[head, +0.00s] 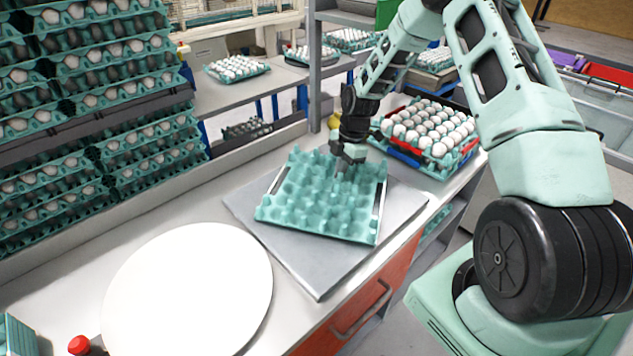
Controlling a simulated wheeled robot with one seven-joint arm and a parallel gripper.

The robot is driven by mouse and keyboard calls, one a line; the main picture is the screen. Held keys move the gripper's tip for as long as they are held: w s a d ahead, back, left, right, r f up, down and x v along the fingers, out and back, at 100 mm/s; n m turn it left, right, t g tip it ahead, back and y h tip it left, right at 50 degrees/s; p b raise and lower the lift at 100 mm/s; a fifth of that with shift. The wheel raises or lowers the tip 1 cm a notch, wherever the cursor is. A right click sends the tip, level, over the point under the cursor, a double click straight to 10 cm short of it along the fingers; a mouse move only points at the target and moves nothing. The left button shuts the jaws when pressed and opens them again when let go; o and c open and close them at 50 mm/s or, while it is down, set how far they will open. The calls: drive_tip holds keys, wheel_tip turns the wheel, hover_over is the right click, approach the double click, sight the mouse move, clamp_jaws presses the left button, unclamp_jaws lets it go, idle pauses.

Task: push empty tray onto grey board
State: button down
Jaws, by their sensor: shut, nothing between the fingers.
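An empty teal egg tray (318,203) lies in the middle of the head view, slightly turned. It rests over the grey board (318,270), a flat sheet on the worktop. Board surface shows in front of the tray and on both sides. Strips of a pale, metallic-looking edge show along the tray's left and right sides. My gripper (347,163) is shut and empty at the tray's far right part, with its fingertips down at the tray's cups. I cannot tell whether the fingertips touch the tray.
A tray full of eggs (428,130) stands just behind and right of the gripper. A white round disc (188,290) lies at the front left. Tall stacks of egg trays (88,110) stand at the left. A red-capped bottle (80,345) is at the bottom left.

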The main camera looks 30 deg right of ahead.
drive_tip(key=shift+s+d+r+p, duration=0.15)
drive_tip(key=shift+s+d+p, duration=0.15)
drive_tip(key=shift+d+p, duration=0.15)
drive_tip(key=shift+w+r, duration=0.2)
drive_tip(key=shift+r, duration=0.35)
drive_tip(key=b+v, duration=0.3)
drive_tip(key=v, duration=1.3)
drive_tip(key=s+a+r+m, duration=0.1)
drive_tip(key=s+a, duration=0.2)
drive_tip(key=a, duration=0.5)
drive_tip(key=s+a+r+m+h, duration=0.1)
drive_tip(key=s+a, duration=0.2)
drive_tip(key=a, duration=0.4)
drive_tip(key=s+a+r+m, duration=0.1)
drive_tip(key=s+a, duration=0.2)
drive_tip(key=a, duration=0.5)
drive_tip(key=s+a+m, duration=0.3)
drive_tip(key=s+a, duration=0.2)
drive_tip(key=s, duration=0.6)
drive_tip(key=s+a+m+h, duration=0.1)
drive_tip(key=s+a+m, duration=0.2)
drive_tip(key=s, duration=0.9)
drive_tip(key=shift+a+f+m, duration=0.2)
drive_tip(key=shift+a+m, duration=0.2)
drive_tip(key=shift+a, duration=0.8)
